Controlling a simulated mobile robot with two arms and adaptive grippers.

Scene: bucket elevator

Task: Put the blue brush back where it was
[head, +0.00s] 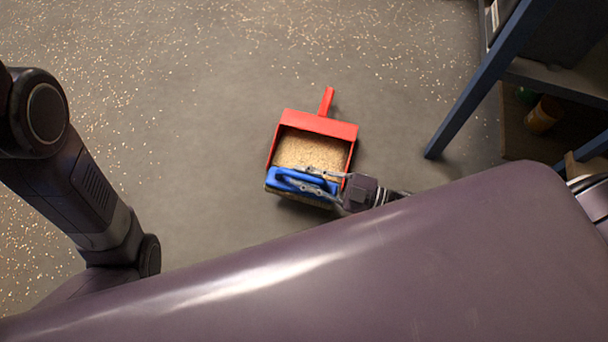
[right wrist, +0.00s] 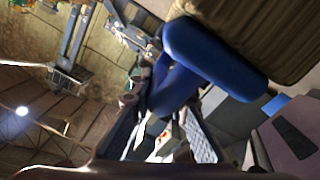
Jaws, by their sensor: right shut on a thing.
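The blue brush (head: 290,181) is at the front edge of a red dustpan (head: 343,130) in the head view. The dustpan lies on the floor with its handle pointing away and holds a heap of tan grains (head: 310,150). My right gripper (head: 322,183) is shut on the brush. In the right wrist view the blue brush handle (right wrist: 215,60) fills the upper middle, with its tan bristles (right wrist: 270,25) behind it. Whether the brush touches the dustpan I cannot tell. My left arm shows at the left of the head view, but its gripper is out of view.
Grains lie scattered over the grey floor (head: 200,60), thickest at the top and left. A blue-legged bench (head: 480,88) stands at the upper right, with an orange pot (head: 543,115) beneath it. The floor left of the dustpan is mostly clear.

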